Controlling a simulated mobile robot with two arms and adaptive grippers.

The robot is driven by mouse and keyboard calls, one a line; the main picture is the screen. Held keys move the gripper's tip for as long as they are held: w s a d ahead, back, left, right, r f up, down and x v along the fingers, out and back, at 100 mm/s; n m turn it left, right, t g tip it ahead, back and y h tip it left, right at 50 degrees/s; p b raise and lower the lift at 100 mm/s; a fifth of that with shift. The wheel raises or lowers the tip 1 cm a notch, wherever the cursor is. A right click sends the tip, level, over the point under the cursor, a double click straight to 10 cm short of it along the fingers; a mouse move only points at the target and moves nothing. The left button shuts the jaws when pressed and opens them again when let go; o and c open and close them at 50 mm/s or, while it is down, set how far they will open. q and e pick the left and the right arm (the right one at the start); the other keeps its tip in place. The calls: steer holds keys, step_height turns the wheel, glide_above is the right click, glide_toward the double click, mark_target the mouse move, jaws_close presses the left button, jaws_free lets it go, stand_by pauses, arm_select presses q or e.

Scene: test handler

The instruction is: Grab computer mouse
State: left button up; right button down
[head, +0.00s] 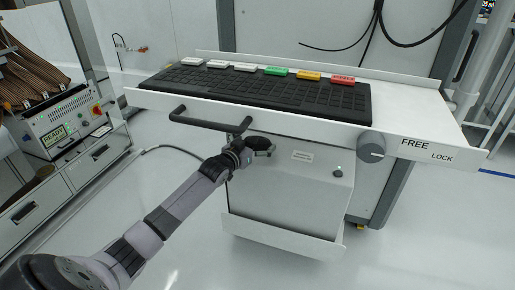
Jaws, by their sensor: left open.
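I see no computer mouse in the head view. A black keyboard (262,94) lies on a white shelf (418,117), and the shelf's right part is bare. My left gripper (268,147) is open and empty. It is below the shelf's front edge, close to a dark bar handle (207,123), in front of the white cabinet. I cannot tell whether it touches the handle. My right gripper is not in view.
White, green, yellow and red blocks (277,70) line the keyboard's back edge. A grey knob (371,147) sits on the shelf front by "FREE" and "LOCK" labels. A machine with a "READY" display (54,135) stands left. The floor (440,240) at right is clear.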

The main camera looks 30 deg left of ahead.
arm_select(q)
steer(key=shift+w+f, duration=0.1)
steer(key=shift+w, duration=0.55)
steer(key=c, duration=1.2)
